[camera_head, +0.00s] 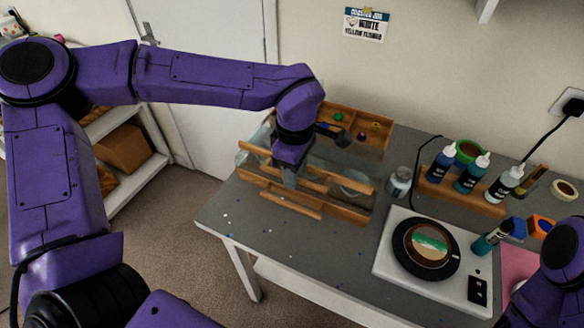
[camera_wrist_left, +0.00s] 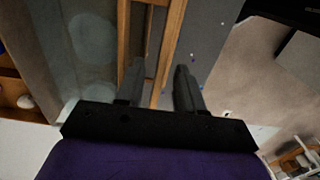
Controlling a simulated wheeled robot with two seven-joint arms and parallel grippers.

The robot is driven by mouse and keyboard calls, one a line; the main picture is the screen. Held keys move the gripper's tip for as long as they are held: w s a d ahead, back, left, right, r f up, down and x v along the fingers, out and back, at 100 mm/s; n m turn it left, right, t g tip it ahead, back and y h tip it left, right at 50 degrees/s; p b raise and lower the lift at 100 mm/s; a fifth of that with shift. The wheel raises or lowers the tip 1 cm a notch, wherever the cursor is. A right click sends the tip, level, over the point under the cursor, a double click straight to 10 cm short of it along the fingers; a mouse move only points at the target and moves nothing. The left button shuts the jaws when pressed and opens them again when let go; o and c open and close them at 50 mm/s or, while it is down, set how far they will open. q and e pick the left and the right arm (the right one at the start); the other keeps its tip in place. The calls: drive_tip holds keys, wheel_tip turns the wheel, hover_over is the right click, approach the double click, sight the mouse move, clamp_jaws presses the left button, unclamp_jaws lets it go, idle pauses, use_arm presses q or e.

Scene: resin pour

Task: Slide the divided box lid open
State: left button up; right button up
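The divided wooden box (camera_head: 375,150) stands on the grey table, with small coloured items in its back compartments. A clear panel with wooden strips, apparently the lid (camera_head: 355,184), lies over the front part; round shapes show through it in the left wrist view (camera_wrist_left: 88,40). A wooden strip (camera_head: 290,203) runs along the front side. My left gripper (camera_head: 290,180) points down at the front of the box. In the left wrist view its fingers (camera_wrist_left: 160,88) are apart, on either side of a wooden strip (camera_wrist_left: 170,45), with gaps visible. My right gripper is out of view.
A glass jar (camera_head: 399,182) and a wooden rack (camera_head: 460,195) of bottles stand right of the box. The table (camera_head: 300,250) in front of the box is mostly clear, with small specks.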

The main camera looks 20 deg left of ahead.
use_arm(q)
wheel_tip(320, 180, up, 11)
drive_tip(key=b, duration=0.1)
drive_tip(key=shift+f, duration=0.2)
idle(0.5)
